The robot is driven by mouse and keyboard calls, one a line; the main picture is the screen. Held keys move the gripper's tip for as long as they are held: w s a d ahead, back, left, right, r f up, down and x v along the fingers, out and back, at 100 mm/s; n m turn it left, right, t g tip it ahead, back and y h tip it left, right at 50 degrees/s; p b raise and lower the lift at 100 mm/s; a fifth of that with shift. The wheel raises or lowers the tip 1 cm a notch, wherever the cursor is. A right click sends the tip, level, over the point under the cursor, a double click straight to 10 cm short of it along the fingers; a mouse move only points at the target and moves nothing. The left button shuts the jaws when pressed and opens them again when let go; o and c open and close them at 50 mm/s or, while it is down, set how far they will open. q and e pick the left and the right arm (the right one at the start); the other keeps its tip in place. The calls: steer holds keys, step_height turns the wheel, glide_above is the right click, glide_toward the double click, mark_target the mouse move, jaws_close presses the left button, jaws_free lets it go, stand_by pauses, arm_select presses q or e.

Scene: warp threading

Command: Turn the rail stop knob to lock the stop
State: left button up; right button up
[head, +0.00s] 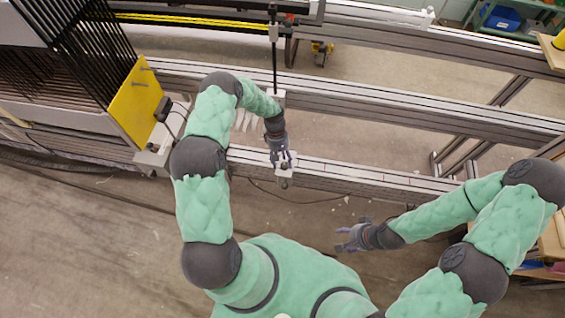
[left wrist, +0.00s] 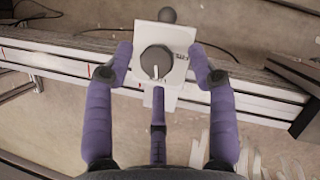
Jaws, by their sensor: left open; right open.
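The rail stop is a small white block (head: 284,171) on the front metal rail in the head view. The left wrist view shows its white plate (left wrist: 180,38) with a round dark knob (left wrist: 155,62) and a dark ball (left wrist: 168,14) beyond it. The knob's pale pointer mark points towards the bottom of that picture. Small lettering beside the knob is unreadable. My left gripper (head: 282,160) is open over the stop, its purple fingers around the knob, with visible gaps at the sides. My right gripper (head: 352,236) is open and empty, in front of the rail.
Long metal rails (head: 360,180) run across the scene. A yellow panel (head: 133,103) with dark slats stands at the left. A thin dark upright rod (head: 274,62) rises behind my left gripper. Cables lie on the floor. Open floor (head: 110,240) is in front of the rail.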

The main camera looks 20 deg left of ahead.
arm_select(q)
steer(key=v, duration=1)
steer(key=shift+r, duration=0.35)
steer(key=shift+a, duration=0.15)
